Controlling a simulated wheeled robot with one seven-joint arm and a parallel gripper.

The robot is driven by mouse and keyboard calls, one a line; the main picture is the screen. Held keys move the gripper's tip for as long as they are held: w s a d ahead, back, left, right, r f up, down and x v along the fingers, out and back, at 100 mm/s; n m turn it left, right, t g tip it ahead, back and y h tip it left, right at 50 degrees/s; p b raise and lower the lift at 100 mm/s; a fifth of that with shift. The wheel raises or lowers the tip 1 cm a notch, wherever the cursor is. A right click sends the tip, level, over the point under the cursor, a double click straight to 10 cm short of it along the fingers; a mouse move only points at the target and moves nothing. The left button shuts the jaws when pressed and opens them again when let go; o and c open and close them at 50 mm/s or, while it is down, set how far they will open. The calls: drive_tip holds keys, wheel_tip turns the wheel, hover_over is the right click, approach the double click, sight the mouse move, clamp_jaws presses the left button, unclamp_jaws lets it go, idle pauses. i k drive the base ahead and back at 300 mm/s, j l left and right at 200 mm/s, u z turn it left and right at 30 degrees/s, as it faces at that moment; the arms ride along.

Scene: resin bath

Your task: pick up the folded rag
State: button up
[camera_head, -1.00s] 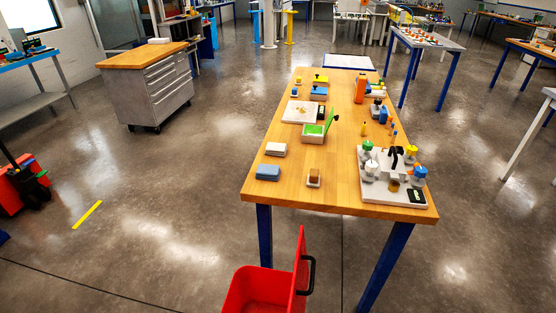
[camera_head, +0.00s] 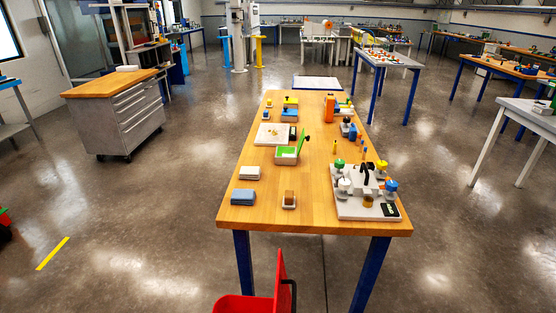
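A blue folded-looking block (camera_head: 243,197) lies flat at the front left corner of the wooden table (camera_head: 315,222). It looks like a folded rag. A smaller whitish block (camera_head: 249,173) of similar shape lies just behind it; I cannot tell whether that one is cloth too. Nothing covers the blue one. My gripper is not in view.
A small brown-topped block (camera_head: 289,199) sits right of the blue one. A green-lined open box (camera_head: 287,156) and a fixture with coloured knobs (camera_head: 366,205) are also on the table. A red bin (camera_head: 247,304) stands before it.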

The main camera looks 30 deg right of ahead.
sight(247, 173)
drive_tip(key=i+j+z, duration=0.3)
drive_tip(key=j, duration=0.35)
drive_tip(key=i+j+z, duration=0.25)
drive_tip(key=i+j, duration=0.15)
drive_tip(key=j, duration=0.3)
drive_tip(key=i+j+z, duration=0.15)
drive_tip(key=j, duration=0.25)
drive_tip(key=i+j+z, duration=0.15)
drive_tip(key=j, duration=0.2)
drive_tip(key=j+z, duration=0.15)
drive_tip(key=j, duration=0.25)
